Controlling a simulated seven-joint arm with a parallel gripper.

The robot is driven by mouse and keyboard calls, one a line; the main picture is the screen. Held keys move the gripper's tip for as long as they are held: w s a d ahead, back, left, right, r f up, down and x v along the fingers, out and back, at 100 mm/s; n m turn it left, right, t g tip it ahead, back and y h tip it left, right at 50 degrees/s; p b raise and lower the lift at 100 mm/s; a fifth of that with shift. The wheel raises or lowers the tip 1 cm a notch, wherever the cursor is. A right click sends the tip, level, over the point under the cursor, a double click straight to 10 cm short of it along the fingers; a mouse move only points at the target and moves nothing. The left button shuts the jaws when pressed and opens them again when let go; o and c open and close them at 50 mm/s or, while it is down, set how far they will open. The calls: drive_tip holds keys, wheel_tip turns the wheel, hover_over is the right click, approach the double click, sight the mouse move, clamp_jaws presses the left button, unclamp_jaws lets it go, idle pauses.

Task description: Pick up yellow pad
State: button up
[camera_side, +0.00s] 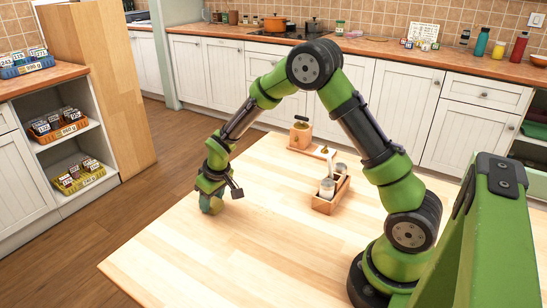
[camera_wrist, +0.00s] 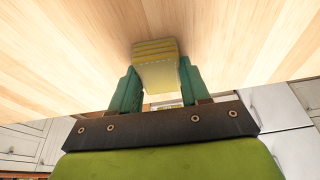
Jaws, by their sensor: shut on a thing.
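The yellow pad (camera_wrist: 156,66) is between the two green fingers of my gripper (camera_wrist: 157,88) in the wrist view. Its ridged upper end shows beyond the fingertips against the wooden table (camera_wrist: 70,50). The fingers press on its left and right sides, so the gripper is shut on it. In the side view my gripper (camera_side: 211,203) is low over the left edge of the table (camera_side: 240,255). The pad is mostly hidden there by the fingers. I cannot tell whether it touches the table.
A wooden caddy (camera_side: 322,205) with small containers stands mid-table. The front of the table is clear. A shelf with baskets (camera_side: 80,176) stands at the left, beyond a floor gap.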

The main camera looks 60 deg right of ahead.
sight(212, 201)
drive_tip(key=shift+r, duration=0.1)
drive_tip(key=shift+r, duration=0.6)
wheel_tip(212, 201, up, 3)
drive_tip(key=shift+f, duration=0.15)
drive_tip(key=s, duration=1)
drive_tip(key=s+r, duration=0.1)
drive_tip(key=s, duration=0.5)
drive_tip(key=shift+a, duration=0.2)
